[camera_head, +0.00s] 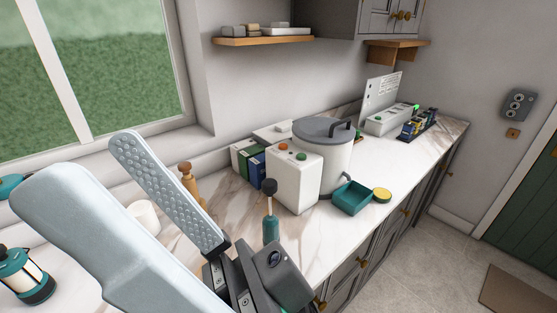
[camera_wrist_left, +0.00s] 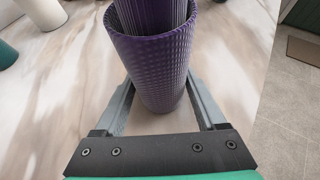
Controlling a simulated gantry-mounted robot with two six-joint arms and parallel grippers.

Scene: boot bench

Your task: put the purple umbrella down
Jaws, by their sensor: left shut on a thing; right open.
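The purple umbrella (camera_wrist_left: 152,60) shows in the left wrist view as a textured purple cylinder with a ribbed, folded inner part at its near end. My left gripper (camera_wrist_left: 160,95) is shut on it, one finger on each side. Its far end is over the pale marble counter (camera_wrist_left: 75,75); I cannot tell whether it touches. The umbrella and left gripper do not show in the head view. There my right gripper (camera_head: 88,165) is open and empty, its big pale fingers raised in the foreground.
On the counter (camera_head: 400,158) stand a white box (camera_head: 293,180), a grey-lidded canister (camera_head: 335,165), a teal tray (camera_head: 351,197), a yellow lid (camera_head: 382,194), a dark-topped teal object (camera_head: 271,225) and a wooden mill (camera_head: 189,182). A lantern (camera_head: 25,275) is at left.

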